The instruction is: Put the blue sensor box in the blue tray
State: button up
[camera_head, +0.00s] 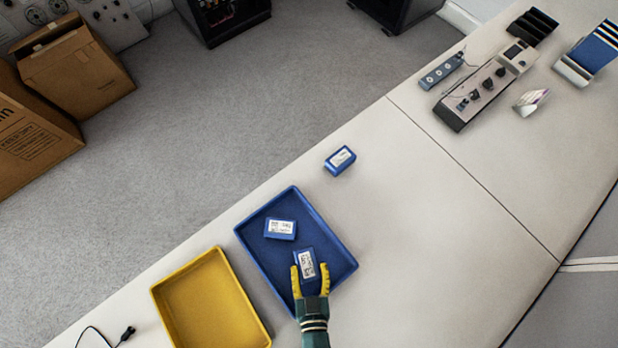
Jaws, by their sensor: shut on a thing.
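The blue tray (335,229) lies on the table at lower middle. One blue sensor box (280,236) with a white label lies inside it on the left. My gripper (310,280) has yellow fingers and is shut on a second blue sensor box (306,257), one finger on each side. This held box is over or in the right part of the tray; I cannot tell whether it touches the tray floor. A third blue sensor box (340,160) stands on the bare table above the tray, apart from it.
An empty yellow tray (204,296) sits left of the blue tray. A black cable (124,336) lies at the lower left. A power strip (441,70) and a grey instrument (480,92) stand at upper right. The table right of the blue tray is clear.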

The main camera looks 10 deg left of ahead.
jog(key=o, duration=1.3)
jog(key=shift+c, duration=0.2)
jog(key=shift+s+r+p, duration=0.25)
jog(key=shift+r+p, duration=0.1)
jog(key=shift+p, duration=0.15)
jog(key=p+v, duration=0.3)
jog(key=v, duration=0.8)
jog(key=shift+s+p, duration=0.2)
jog(key=shift+p, duration=0.2)
jog(key=shift+w+d, duration=0.1)
